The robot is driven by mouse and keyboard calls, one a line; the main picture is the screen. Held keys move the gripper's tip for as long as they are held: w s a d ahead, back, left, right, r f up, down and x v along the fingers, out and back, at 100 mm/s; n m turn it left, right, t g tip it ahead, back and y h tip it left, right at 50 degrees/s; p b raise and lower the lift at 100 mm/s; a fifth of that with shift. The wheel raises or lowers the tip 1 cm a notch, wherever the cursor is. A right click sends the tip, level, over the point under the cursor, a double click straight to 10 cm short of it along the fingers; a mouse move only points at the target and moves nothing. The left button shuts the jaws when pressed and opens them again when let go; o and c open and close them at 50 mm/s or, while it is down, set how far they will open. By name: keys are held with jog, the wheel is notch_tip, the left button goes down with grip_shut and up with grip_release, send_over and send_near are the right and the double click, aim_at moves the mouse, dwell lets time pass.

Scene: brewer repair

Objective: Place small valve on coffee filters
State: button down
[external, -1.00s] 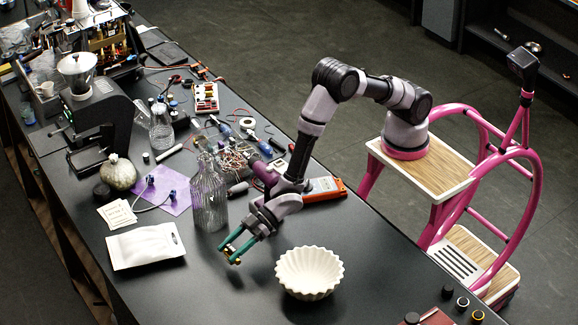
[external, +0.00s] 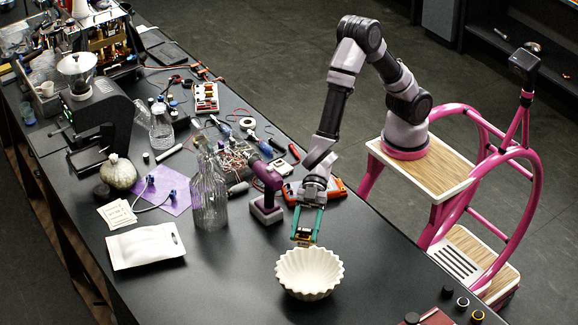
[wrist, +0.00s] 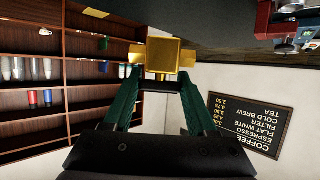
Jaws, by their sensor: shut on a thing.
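The coffee filters (external: 309,276) are a white fluted, bowl-shaped stack standing on the dark bench. My gripper (external: 304,238) has green fingers and is just behind the filters' far rim in the external view. It is shut on the small valve (external: 303,236), a brass-coloured piece, which looks raised above the bench. In the wrist view the valve (wrist: 163,56) is a gold block between the tips of the green fingers (wrist: 160,85). The filters are not visible in the wrist view.
A clear glass bottle (external: 209,194) and a purple cordless tool (external: 266,190) stand left of my gripper. An orange device (external: 328,189) lies behind it. A white pouch (external: 145,246) lies at the left.

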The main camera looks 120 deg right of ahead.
jog(key=shift+s+a+f+n+g, duration=0.3)
jog(key=shift+s+a+f+g, duration=0.1)
jog(key=shift+s+a, duration=0.25)
notch_tip(320, 180, down, 4)
jog(key=shift+f, duration=0.2)
jog(key=shift+d+f, duration=0.1)
jog(key=shift+f, duration=2)
jog(key=shift+f, duration=0.15)
jog(key=shift+c, duration=1)
grip_release()
